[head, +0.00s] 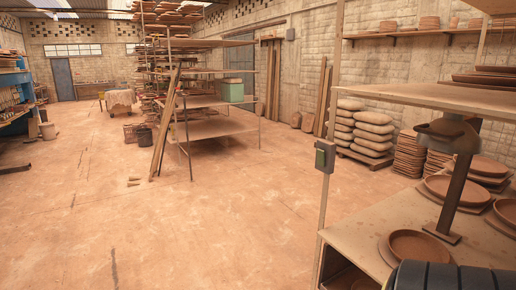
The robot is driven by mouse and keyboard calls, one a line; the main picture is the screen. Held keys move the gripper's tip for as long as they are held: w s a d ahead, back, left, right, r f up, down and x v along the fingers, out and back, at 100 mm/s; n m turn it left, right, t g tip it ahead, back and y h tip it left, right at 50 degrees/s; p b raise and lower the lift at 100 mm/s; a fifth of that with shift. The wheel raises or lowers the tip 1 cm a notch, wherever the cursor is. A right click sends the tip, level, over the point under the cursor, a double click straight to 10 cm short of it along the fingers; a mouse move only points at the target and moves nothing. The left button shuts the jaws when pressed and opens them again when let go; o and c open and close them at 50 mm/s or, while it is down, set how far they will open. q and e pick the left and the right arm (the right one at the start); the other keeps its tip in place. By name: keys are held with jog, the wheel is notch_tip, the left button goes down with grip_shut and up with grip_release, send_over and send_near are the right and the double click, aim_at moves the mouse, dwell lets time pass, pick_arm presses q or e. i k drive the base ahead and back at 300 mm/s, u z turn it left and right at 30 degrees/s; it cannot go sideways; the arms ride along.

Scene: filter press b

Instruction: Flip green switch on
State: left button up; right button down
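The box is fixed to the upright metal post (324,200) at the front left corner of the shelf unit on the right. The switch is small in the head view, and I cannot tell its position.
The right shelf unit has a lower board (360,238) with clay dishes (415,246) and a dark metal stand (456,195). Its upper board (430,96) overhangs. Stacked sacks (372,134) and a rack (215,127) stand behind. The floor (200,230) left of the post is clear.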

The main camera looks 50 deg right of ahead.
aim_at(321, 154)
jog(key=z, duration=0.55)
jog(key=i, duration=1.3)
jog(key=z, duration=1.65)
jog(key=i, duration=0.45)
jog(key=z, duration=0.4)
